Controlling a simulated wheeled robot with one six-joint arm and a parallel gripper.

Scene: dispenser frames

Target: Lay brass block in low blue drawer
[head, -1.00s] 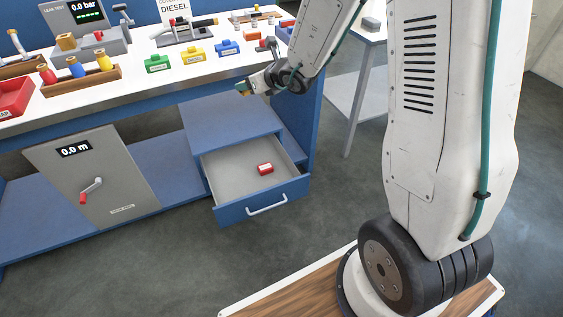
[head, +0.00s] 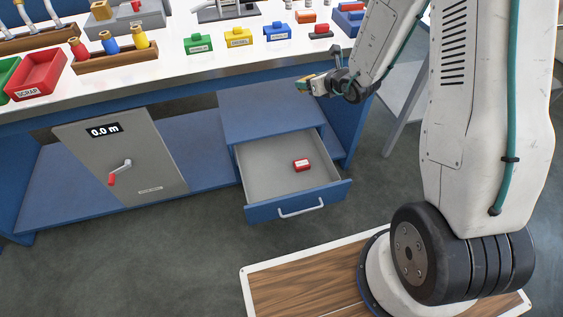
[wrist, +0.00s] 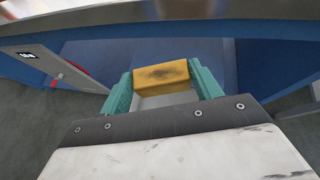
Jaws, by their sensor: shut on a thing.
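The brass block (wrist: 161,77) is a yellow bar with a dark smudge on its face, held between the two teal fingers of my gripper (wrist: 163,88) in the wrist view. In the head view my gripper (head: 311,84) is in front of the worktop's edge, above and behind the drawer, with the brass block (head: 303,85) small at its tip. The low blue drawer (head: 258,185) is pulled open under the bench, with a grey inside and a white handle. The rest of the drawer floor is bare.
The blue cabinet top (head: 265,110) is above the drawer's back. The worktop holds a red scrap tray (head: 40,77), a rack of coloured cylinders (head: 115,52) and several coloured blocks.

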